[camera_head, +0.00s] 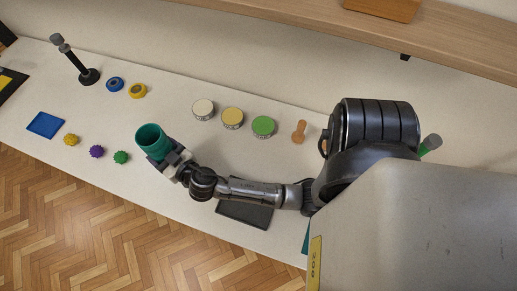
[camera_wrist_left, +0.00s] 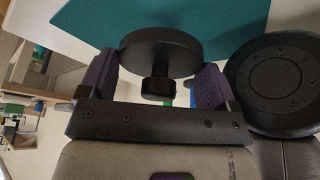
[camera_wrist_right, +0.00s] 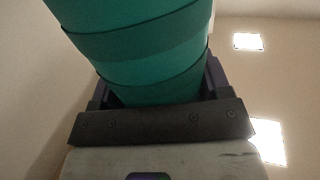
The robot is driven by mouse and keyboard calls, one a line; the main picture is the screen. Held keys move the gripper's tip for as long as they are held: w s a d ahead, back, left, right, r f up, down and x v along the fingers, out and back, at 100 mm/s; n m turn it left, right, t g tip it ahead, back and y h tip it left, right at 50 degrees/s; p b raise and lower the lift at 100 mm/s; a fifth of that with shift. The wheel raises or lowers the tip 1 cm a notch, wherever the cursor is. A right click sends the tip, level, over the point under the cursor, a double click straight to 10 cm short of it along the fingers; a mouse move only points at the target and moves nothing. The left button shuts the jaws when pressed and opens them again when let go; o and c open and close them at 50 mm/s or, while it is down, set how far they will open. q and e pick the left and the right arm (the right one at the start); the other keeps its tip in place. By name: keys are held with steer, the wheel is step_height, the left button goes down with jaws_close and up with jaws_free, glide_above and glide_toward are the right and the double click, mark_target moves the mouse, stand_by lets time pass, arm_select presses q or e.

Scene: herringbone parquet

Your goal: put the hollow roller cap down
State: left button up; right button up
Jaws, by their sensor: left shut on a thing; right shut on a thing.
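In the left wrist view, my left gripper (camera_wrist_left: 160,62) is shut on a black round cap (camera_wrist_left: 160,45) with a short knob, which I take to be the roller cap. The cap is over a teal mat (camera_wrist_left: 225,22); I cannot tell whether it touches it. My left gripper does not show in the head view. My right gripper (camera_head: 175,162) is shut on a teal cylinder (camera_head: 152,141), tilted and open at its top, held above the table's front part. The cylinder fills much of the right wrist view (camera_wrist_right: 140,45).
A dark tray (camera_head: 245,214) lies near the front edge. Gear-like pieces (camera_head: 97,151), a blue square (camera_head: 45,124), rings (camera_head: 115,84) and a black stand (camera_head: 89,76) are left. Lidded tins (camera_head: 232,118) and a wooden peg (camera_head: 299,131) stand behind. A black disc (camera_wrist_left: 275,82) is beside my left gripper.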

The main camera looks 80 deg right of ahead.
arm_select(q)
steer(key=shift+s+d+r, duration=0.1)
steer(key=shift+s, duration=0.45)
steer(key=shift+s+f+m, duration=0.25)
steer(key=shift+s+m, duration=0.05)
steer(key=shift+s+f, duration=0.15)
steer(key=shift+f, duration=2.1)
steer(key=shift+f, duration=0.1)
